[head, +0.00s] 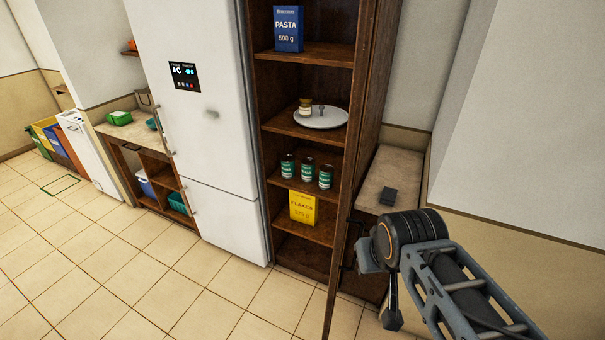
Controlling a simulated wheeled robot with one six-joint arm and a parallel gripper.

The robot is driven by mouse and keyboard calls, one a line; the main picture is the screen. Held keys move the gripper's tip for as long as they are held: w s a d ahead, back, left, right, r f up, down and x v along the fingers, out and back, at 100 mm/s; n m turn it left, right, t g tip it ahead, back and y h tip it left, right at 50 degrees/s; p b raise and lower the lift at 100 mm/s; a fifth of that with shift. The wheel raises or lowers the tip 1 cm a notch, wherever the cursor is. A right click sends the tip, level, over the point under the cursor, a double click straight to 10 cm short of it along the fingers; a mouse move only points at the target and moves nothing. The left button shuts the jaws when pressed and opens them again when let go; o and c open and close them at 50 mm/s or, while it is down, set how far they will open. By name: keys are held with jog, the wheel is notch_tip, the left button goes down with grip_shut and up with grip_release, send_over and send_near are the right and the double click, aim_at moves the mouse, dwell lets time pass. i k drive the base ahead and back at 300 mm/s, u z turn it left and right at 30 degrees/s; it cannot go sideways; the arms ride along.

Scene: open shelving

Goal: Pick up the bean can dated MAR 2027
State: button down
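Three dark cans with green-and-white labels stand upright in a row on a middle shelf of the open brown cupboard: a left can (288,166), a middle can (307,169) and a right can (325,177). Their dates are too small to read, so I cannot tell which says MAR 2027. My arm comes in from the lower right. Its end, my gripper (378,290), is low and to the right of the cans, apart from them.
A yellow flakes box (302,207) stands below the cans. A plate with a jar (305,107) is on the shelf above, a blue pasta box (288,29) higher up. The open cupboard door (343,235) stands between my arm and the shelves. A white fridge (212,120) adjoins left.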

aim_at(326, 171)
jog(key=u, duration=2.4)
jog(key=i, duration=1.1)
jog(key=z, duration=2.95)
